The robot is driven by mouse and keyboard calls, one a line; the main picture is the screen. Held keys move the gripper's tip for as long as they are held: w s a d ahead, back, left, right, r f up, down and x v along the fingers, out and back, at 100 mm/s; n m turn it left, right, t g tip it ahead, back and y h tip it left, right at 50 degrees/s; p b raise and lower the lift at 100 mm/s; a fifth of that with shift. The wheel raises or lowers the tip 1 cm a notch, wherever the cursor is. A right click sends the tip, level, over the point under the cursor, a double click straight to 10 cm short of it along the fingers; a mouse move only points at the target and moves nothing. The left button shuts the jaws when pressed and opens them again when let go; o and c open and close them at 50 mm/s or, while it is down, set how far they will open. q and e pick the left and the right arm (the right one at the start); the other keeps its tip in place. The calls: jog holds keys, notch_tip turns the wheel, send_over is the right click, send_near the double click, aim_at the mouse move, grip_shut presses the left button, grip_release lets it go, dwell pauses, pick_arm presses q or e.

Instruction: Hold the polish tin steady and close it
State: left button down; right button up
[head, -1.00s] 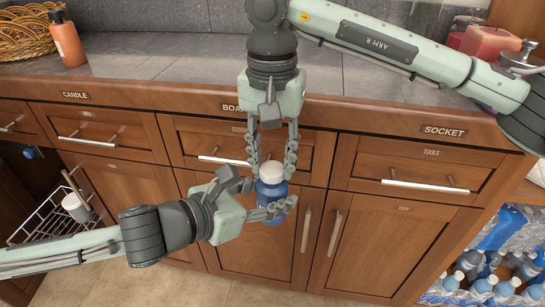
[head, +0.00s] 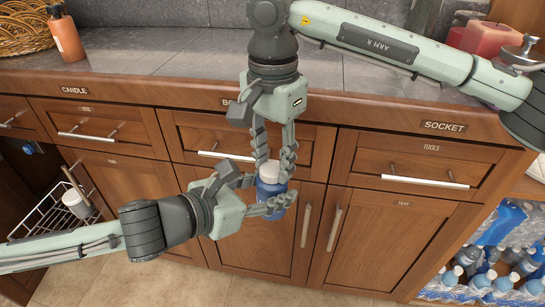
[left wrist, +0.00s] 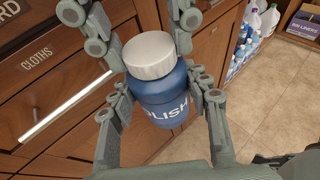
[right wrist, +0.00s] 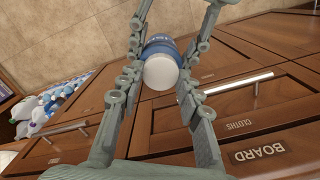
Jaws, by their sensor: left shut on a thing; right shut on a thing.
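The polish tin (head: 268,190) is a blue bottle-shaped container with white lettering, upright in the air in front of the cabinet doors. Its white lid (head: 269,171) sits on top, and in the left wrist view the lid (left wrist: 150,54) looks level on the neck. My left gripper (head: 266,193) is shut around the blue body from the left side. My right gripper (head: 273,163) points down from above and is shut on the lid. In the right wrist view the lid (right wrist: 160,72) lies between its fingers. The neck under the lid is hidden.
The wooden counter (head: 180,95) with labelled drawers stands behind the grippers. A wire rack (head: 50,215) with a white cup is at left. Packs of water bottles (head: 490,262) stand at right. An orange bottle (head: 66,38) and a wicker basket (head: 22,28) are on the countertop.

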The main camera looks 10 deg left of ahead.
jog(key=m, duration=1.2)
jog(key=shift+s+m, duration=0.15)
jog(key=shift+m, duration=0.25)
jog(key=m, duration=1)
jog(key=shift+s, duration=0.1)
jog(key=m, duration=0.7)
jog(key=shift+a+m, duration=0.1)
jog(key=shift+m, duration=0.3)
jog(key=m, duration=0.4)
jog(key=shift+f+m, duration=0.1)
jog(key=shift+m, duration=0.3)
jog(key=m, duration=0.5)
jog(key=shift+a, duration=0.1)
jog(key=m, duration=0.6)
